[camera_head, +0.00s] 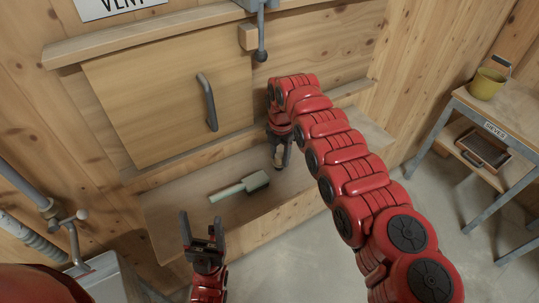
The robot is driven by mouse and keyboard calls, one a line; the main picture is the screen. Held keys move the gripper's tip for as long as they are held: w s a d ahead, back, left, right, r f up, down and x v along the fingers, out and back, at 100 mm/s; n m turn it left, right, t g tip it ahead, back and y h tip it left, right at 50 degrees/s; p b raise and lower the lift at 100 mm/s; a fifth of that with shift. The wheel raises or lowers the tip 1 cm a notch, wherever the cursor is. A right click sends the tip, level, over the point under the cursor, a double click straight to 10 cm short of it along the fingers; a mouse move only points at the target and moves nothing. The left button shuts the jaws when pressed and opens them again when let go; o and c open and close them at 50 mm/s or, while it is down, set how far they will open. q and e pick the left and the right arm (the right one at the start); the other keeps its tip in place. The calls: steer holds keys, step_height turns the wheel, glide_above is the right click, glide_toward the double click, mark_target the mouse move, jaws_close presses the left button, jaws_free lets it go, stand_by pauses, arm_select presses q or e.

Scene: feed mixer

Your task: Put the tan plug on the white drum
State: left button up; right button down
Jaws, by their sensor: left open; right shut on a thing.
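My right gripper (280,157) is at the ledge below the wooden panel, at the end of the red arm that crosses the picture. It is shut on a small tan thing (277,154), which looks like the tan plug; the fingers hide much of it. My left gripper (203,230) is open and empty, pointing up in front of the ledge's front board. I cannot make out a white drum in this view.
A pale green scoop-like tool (240,186) lies on the wooden ledge (170,212), between the grippers. A panel with a dark handle (207,102) stands behind. Grey pipework (70,232) is at left. A side table (510,108) with a yellow bucket (487,83) is at right.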

steer(key=shift+s, duration=0.15)
steer(key=shift+w+d+f, duration=0.1)
steer(key=shift+w+d, duration=0.1)
steer(key=shift+d, duration=0.25)
steer(key=shift+w+d+f, duration=0.15)
steer(key=shift+d+f, duration=0.05)
steer(key=c, duration=0.6)
jaws_free()
steer(key=shift+a, duration=0.1)
steer(key=shift+o, duration=1.2)
steer(key=shift+a+r, duration=0.15)
steer(key=shift+a, duration=0.05)
steer(key=shift+s+a, duration=0.1)
steer(key=shift+s, duration=0.1)
